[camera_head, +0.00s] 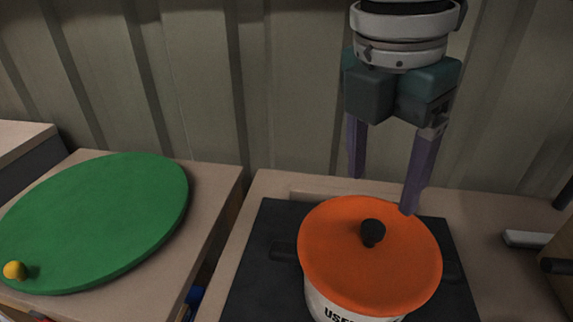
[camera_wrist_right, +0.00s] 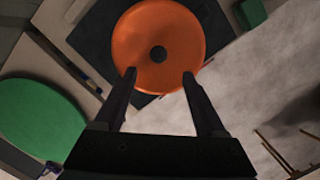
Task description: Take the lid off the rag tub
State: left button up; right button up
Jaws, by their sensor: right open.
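The rag tub (camera_head: 340,308) is a pale pot with dark lettering that starts "USE". It stands on a black square plate. Its orange lid (camera_head: 330,255) sits on top, with a black knob (camera_head: 373,232) in the middle. In the right wrist view the lid (camera_wrist_right: 135,40) and its knob (camera_wrist_right: 158,53) show ahead of the fingers. My right gripper (camera_head: 383,195) points down above the back of the lid, its purple fingers apart and empty. In the right wrist view the gripper (camera_wrist_right: 159,76) spans part of the lid's near edge. My left gripper is not in view.
The black plate (camera_head: 253,280) lies on a tan counter (camera_head: 280,185). To the left, a green round board (camera_head: 100,215) with a yellow knob (camera_head: 14,270) lies on another counter, across a gap. A corrugated wall (camera_head: 200,60) stands behind. Dark handles (camera_head: 557,266) show at the right edge.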

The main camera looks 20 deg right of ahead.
aim_at(374, 227)
jog(key=f, duration=0.3)
jog(key=shift+s+d+f+b, duration=0.1)
jog(key=shift+d+f+b, duration=0.15)
jog(key=shift+b, duration=0.05)
jog(key=f, duration=0.1)
jog(key=f+b, duration=0.1)
jog(key=f, duration=0.1)
jog(key=d+f, duration=0.1)
jog(key=f, duration=0.1)
jog(key=shift+w, duration=0.4)
grip_shut()
